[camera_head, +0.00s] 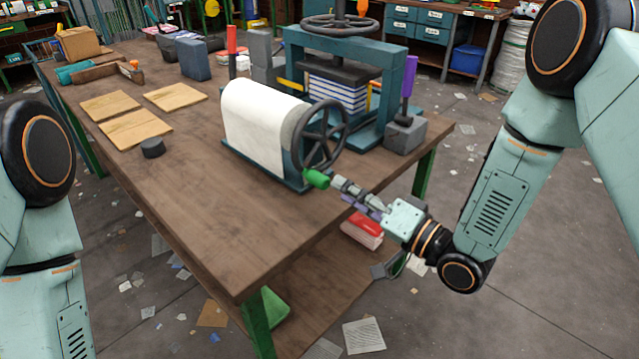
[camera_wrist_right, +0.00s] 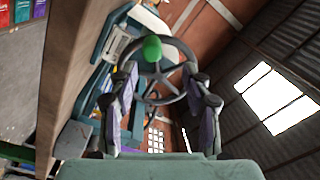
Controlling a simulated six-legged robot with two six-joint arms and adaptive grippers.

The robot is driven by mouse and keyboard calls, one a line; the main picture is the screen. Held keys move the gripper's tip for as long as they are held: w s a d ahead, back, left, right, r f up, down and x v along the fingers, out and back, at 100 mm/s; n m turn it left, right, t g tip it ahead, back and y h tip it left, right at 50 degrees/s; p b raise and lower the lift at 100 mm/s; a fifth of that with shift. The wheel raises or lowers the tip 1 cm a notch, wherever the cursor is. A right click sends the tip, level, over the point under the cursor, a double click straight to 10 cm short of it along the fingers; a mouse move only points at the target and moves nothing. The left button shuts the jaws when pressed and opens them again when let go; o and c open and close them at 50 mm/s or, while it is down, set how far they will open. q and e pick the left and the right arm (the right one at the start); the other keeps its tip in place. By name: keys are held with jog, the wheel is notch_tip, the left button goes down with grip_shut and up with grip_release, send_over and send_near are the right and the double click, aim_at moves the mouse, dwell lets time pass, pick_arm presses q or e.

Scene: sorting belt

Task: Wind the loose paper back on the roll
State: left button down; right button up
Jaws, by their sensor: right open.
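The paper roll (camera_head: 254,122) is white and lies in a blue stand on the wooden bench. A sheet of paper hangs down its near left side. A dark spoked handwheel (camera_head: 320,135) with a green knob (camera_head: 316,179) is on the roll's right end. My right gripper (camera_head: 335,182) is at the knob, at the bench's right edge. In the right wrist view, the green knob (camera_wrist_right: 152,48) shows ahead, between the two open fingers (camera_wrist_right: 155,85). I cannot tell whether the fingers touch it. My left arm shows at the left edge, but its gripper is out of view.
A blue press (camera_head: 385,95) with a large wheel stands behind the roll. A purple-handled tool in a grey block (camera_head: 405,135) stands right of it. Wooden boards (camera_head: 135,130) and a dark puck (camera_head: 153,147) lie to the left. The bench's front (camera_head: 235,230) is clear.

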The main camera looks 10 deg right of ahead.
aim_at(327, 184)
jog(key=n, duration=0.6)
jog(key=shift+s+f, duration=0.1)
jog(key=shift+f, duration=0.15)
jog(key=n, duration=0.4)
jog(key=shift+f+h, duration=0.2)
jog(key=shift+h, duration=0.1)
jog(key=shift+b+x, duration=0.55)
jog(key=shift+x, duration=3.35)
grip_shut()
